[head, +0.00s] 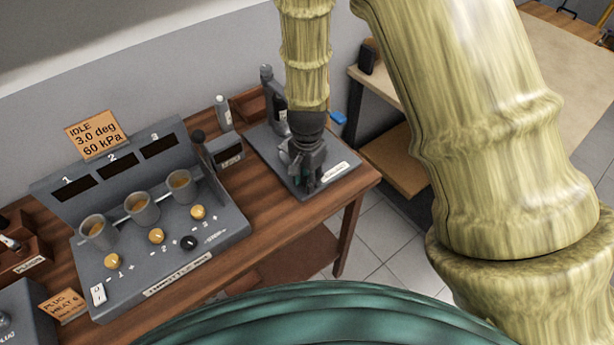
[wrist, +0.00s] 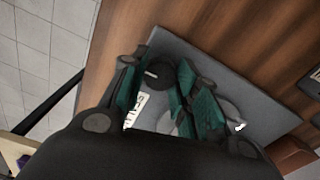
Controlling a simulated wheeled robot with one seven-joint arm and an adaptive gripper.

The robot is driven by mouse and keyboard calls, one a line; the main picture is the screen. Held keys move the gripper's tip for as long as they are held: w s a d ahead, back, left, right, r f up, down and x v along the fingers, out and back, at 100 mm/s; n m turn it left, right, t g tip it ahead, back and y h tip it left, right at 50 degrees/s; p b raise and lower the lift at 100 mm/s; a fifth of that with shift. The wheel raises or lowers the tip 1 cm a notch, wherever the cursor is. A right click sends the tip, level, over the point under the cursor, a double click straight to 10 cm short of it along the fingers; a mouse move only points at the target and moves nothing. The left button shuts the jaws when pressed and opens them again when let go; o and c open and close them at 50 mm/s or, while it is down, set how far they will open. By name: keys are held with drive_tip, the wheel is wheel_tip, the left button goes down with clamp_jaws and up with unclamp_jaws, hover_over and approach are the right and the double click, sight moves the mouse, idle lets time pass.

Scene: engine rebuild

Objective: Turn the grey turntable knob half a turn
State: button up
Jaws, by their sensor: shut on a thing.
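My gripper (head: 306,160) reaches down over a grey base plate (head: 272,150) on the bench's right end in the head view. In the wrist view its teal-padded fingers (wrist: 160,78) stand on either side of a dark grey round knob (wrist: 157,72). The gripper is shut on this knob, which is partly hidden by the fingers. A lighter grey round part (wrist: 232,113), apparently the turntable, shows behind the right finger. A white label (wrist: 137,108) lies on the plate beside the left finger. In the head view the gripper hides the knob.
A throttle panel (head: 215,238) with three cups and yellow knobs stands to the left. The bench edge (head: 345,195) is close on the right.

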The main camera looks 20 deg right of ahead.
drive_tip(key=shift+w, duration=0.1)
idle(0.3)
drive_tip(key=o, duration=1)
drive_tip(key=shift+o, duration=0.2)
wheel_tip(320, 180, up, 12)
drive_tip(key=shift+d, duration=0.1)
idle(0.4)
